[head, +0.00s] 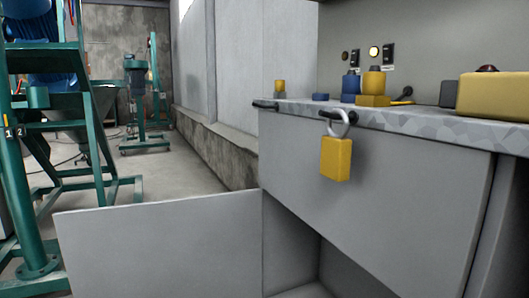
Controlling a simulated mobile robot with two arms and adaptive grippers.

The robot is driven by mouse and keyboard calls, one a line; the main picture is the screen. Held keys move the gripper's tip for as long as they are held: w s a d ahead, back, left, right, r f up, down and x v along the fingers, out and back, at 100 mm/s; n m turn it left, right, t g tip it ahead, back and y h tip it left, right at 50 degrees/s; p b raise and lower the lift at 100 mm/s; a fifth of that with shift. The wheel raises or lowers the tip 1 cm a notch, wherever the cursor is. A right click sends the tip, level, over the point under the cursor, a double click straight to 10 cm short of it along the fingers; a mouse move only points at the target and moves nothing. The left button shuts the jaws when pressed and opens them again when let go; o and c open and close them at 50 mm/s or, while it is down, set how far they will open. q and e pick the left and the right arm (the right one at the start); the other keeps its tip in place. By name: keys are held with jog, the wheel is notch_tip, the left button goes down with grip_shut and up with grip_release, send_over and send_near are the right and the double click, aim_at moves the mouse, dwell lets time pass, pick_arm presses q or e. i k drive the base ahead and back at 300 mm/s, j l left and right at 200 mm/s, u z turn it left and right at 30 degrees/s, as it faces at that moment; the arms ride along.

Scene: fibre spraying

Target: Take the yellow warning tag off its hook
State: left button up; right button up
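The yellow tag (336,159) hangs below the front edge of the grey counter. It looks like a yellow padlock, a thick block with a silver loop (339,121) at its top. The loop hangs on a small dark hook (328,115) at the counter edge. Its flat face is turned mostly toward me, and no writing on it can be made out. Neither of my grippers is in view.
On the counter (440,122) stand blue and yellow items (374,84) and a yellow box (494,97) with a red button. A light grey panel (165,245) stands open below. Green machinery (85,130) is at left; the floor (160,170) between is clear.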

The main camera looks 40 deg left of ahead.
aim_at(336, 153)
jog(key=u, duration=0.9)
